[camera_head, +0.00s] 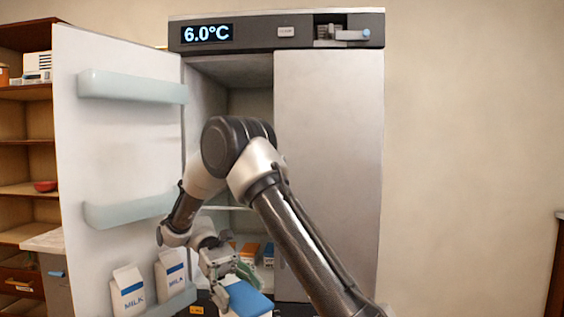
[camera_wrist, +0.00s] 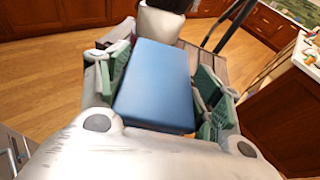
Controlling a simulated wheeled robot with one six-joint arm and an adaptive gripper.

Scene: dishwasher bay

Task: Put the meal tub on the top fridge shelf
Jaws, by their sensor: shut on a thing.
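The meal tub (camera_head: 248,297) has a blue lid and a pale side. My gripper (camera_head: 238,280) is shut on it and holds it low in front of the open fridge half. In the wrist view the blue lid (camera_wrist: 156,84) lies between the green finger pads of my gripper (camera_wrist: 163,88). The fridge (camera_head: 330,160) has its left door (camera_head: 115,140) swung open and its right door shut. The upper compartment looks empty where it shows. A shelf edge (camera_head: 228,208) shows lower inside, partly hidden behind my arm.
Milk cartons (camera_head: 128,290) stand in the open door's lower rack. Orange and blue boxes (camera_head: 249,252) sit low inside the fridge. A wooden shelf unit (camera_head: 25,190) stands at left. In the wrist view, wooden floor (camera_wrist: 50,70) is clear at left and a counter (camera_wrist: 290,100) is at right.

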